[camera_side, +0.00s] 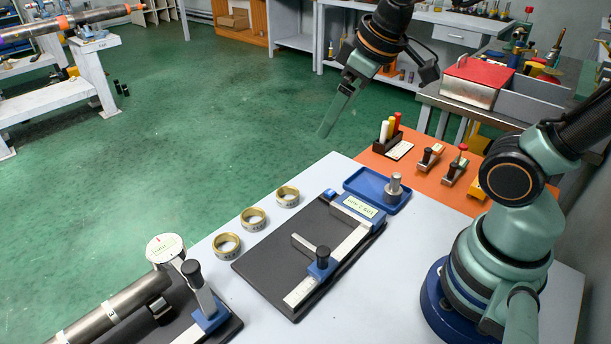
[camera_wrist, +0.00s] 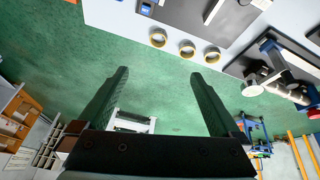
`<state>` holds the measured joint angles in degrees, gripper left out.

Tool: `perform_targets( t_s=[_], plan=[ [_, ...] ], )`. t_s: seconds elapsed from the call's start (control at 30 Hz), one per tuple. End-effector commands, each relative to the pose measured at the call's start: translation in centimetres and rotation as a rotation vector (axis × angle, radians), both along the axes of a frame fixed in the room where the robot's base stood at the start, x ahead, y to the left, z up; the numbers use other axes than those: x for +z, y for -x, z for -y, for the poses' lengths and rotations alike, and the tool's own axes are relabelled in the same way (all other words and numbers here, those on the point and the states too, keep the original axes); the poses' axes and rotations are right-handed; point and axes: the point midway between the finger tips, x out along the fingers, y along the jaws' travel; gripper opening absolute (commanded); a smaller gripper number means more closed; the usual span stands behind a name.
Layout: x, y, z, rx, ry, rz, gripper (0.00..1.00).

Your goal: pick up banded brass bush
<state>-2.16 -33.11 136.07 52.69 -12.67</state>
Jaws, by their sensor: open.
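Three brass bushes stand in a slanting row along the table's left edge in the side view: a near one (camera_side: 227,253), a middle one (camera_side: 253,226) and a far one (camera_side: 287,204). All three look alike, with dark marks on their sides; I cannot tell which is the banded one. The wrist view shows them near its top, left (camera_wrist: 158,44), middle (camera_wrist: 187,54) and right (camera_wrist: 211,60). My gripper (camera_side: 328,130) is high above the table's far edge, well away from the bushes. Its two fingers (camera_wrist: 160,76) are spread and empty in the wrist view.
A blue tray (camera_side: 358,180) holds a grey metal part. An orange mat (camera_side: 376,160) holds small tools behind.

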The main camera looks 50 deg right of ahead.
Motion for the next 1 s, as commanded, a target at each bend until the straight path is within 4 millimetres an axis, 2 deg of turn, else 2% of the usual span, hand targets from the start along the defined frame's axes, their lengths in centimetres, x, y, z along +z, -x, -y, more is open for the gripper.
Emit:
perform_targets(
  t_s=[0.17,0.33,0.47,0.6,0.8,1.0],
  plan=[
    [-0.7,-3.6,-2.1,0.341,0.118,-0.093,1.00],
    [-2.4,-7.0,-4.4,0.677,0.213,-0.165,1.00],
    [-4.4,-9.3,-6.3,0.938,0.270,-0.216,1.00],
    [-7.3,-11.4,-8.5,1.216,0.318,-0.262,1.00],
    [-11.0,-13.1,-10.8,1.516,0.353,-0.299,1.00],
    [-12.7,-13.6,-11.6,1.627,0.362,-0.311,1.00]
  ],
)
